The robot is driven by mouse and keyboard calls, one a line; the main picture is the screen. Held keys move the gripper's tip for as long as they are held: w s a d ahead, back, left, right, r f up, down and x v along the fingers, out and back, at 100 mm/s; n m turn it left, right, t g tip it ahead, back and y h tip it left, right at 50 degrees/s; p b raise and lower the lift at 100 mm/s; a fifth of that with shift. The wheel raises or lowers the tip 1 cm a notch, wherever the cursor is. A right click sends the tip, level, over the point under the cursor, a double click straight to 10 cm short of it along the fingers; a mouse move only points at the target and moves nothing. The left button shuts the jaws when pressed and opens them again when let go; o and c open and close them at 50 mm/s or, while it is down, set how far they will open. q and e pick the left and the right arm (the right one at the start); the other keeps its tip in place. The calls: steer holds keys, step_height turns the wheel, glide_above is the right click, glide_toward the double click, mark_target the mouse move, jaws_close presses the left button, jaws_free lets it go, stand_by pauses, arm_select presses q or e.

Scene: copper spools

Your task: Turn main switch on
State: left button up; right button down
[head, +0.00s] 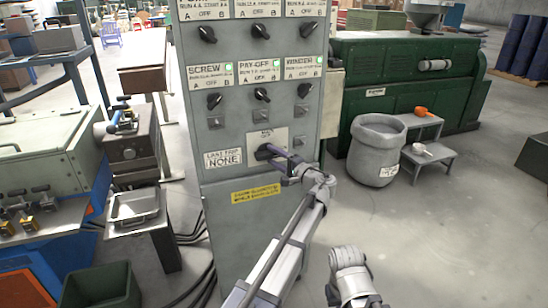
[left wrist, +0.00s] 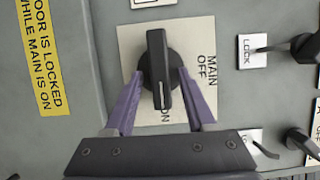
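The main switch (head: 264,152) is a black rotary knob on the lower part of a grey control cabinet. In the left wrist view the knob (left wrist: 157,60) has a white line at its lower end, pointing at the word ON on its pale plate (left wrist: 130,45). MAIN OFF is printed on the plate's right side there. My left gripper (head: 282,158) is at the switch. In the left wrist view its purple fingers (left wrist: 160,82) stand on either side of the knob, with narrow gaps to the handle.
Other black knobs (head: 262,95) sit above on the cabinet. A yellow label (head: 256,194) about a locked door is below the switch. A grey bin (head: 376,152) and grey steps (head: 430,158) stand to the right. A green machine (head: 405,85) is behind. Floor at the right front is clear.

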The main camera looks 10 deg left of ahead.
arm_select(q)
steer(key=v, duration=0.7)
steer(key=shift+s+d, duration=0.25)
steer(key=shift+d, duration=0.05)
steer(key=s+a+f+n+g+h, duration=0.4)
steer(key=s+a+f+g+h, duration=0.3)
steer(key=s+f, duration=0.65)
steer(key=s+d+f+n+g+h, duration=0.1)
steer(key=s+d+f+h, duration=0.25)
steer(key=s, duration=0.35)
steer(key=s+d+f+n+g+h, duration=0.1)
steer(key=s+d+f+n+h, duration=0.1)
steer(key=s+f+h, duration=0.4)
steer(key=s+d+r+m+y+p, duration=0.1)
steer(key=s+d+r+p, duration=0.1)
steer(key=r+p, duration=0.4)
steer(key=s+d+r+m+p, duration=0.1)
steer(key=s+d+r+p, duration=0.1)
steer(key=d+r+p, duration=0.3)
steer(key=s+d+r+m+g+y+p, duration=0.1)
steer(key=s+d+r+m+p, duration=0.1)
steer(key=r+p, duration=0.6)
steer(key=shift+s+d+r+y+p, duration=0.25)
steer(key=shift+d+r+y+p, duration=0.15)
steer(key=shift+d+r, duration=0.45)
